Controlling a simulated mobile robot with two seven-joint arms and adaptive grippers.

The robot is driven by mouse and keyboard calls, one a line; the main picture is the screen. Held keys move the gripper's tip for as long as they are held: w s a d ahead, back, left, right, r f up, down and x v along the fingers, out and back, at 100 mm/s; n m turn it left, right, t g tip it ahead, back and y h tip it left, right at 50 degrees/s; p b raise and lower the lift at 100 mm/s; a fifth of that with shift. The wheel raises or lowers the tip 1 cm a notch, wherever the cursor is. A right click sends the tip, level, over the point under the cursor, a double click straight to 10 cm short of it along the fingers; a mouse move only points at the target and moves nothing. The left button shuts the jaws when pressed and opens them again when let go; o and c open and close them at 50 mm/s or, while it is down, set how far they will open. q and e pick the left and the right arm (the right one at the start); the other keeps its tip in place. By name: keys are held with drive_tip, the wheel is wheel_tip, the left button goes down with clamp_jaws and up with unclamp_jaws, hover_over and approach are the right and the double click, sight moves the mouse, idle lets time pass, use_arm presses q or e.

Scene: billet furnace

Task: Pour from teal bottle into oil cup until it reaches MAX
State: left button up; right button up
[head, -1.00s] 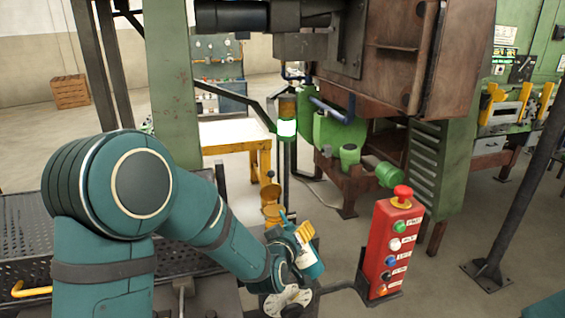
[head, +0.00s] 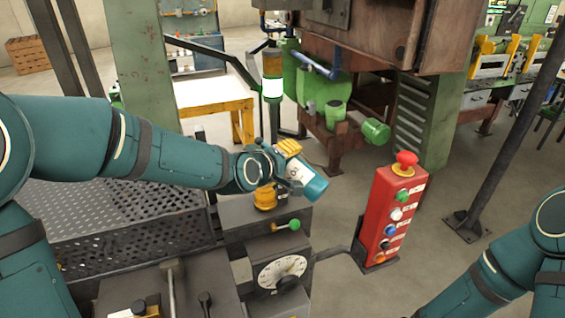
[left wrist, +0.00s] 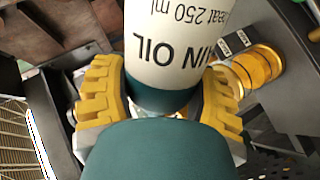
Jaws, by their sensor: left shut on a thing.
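The teal bottle (head: 313,187), with a white label, is in my left gripper (head: 292,165), tilted with its teal base down to the right. In the left wrist view the bottle's label (left wrist: 175,35) reads upside down, and the yellow fingers (left wrist: 165,95) close on it from both sides. The amber oil cup (head: 265,198) stands on the grey machine, just below and left of the bottle. It also shows in the left wrist view (left wrist: 258,66), right of the bottle and apart from it. My right gripper is out of view.
A red button post (head: 395,215) stands right of the bottle. The grey machine has a green-knobbed lever (head: 290,225) and a dial (head: 282,272) below the cup. A perforated metal platform (head: 130,225) lies left. Open floor shows between the machine and the post.

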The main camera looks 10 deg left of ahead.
use_arm(q)
wheel_tip(320, 180, down, 2)
drive_tip(key=n+b, duration=0.1)
drive_tip(key=b, duration=0.4)
drive_tip(key=shift+d+h, duration=0.1)
drive_tip(key=shift+h, duration=0.3)
drive_tip(key=shift+g+p, duration=0.3)
drive_tip(key=shift+p, duration=0.1)
drive_tip(key=shift+s+d+f+n+h, duration=0.1)
drive_tip(key=shift+d+f+n+h, duration=0.05)
drive_tip(key=shift+f+n+h, duration=0.2)
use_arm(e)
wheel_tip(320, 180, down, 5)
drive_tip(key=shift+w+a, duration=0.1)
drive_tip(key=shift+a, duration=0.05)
use_arm(q)
drive_tip(key=shift+p, duration=0.3)
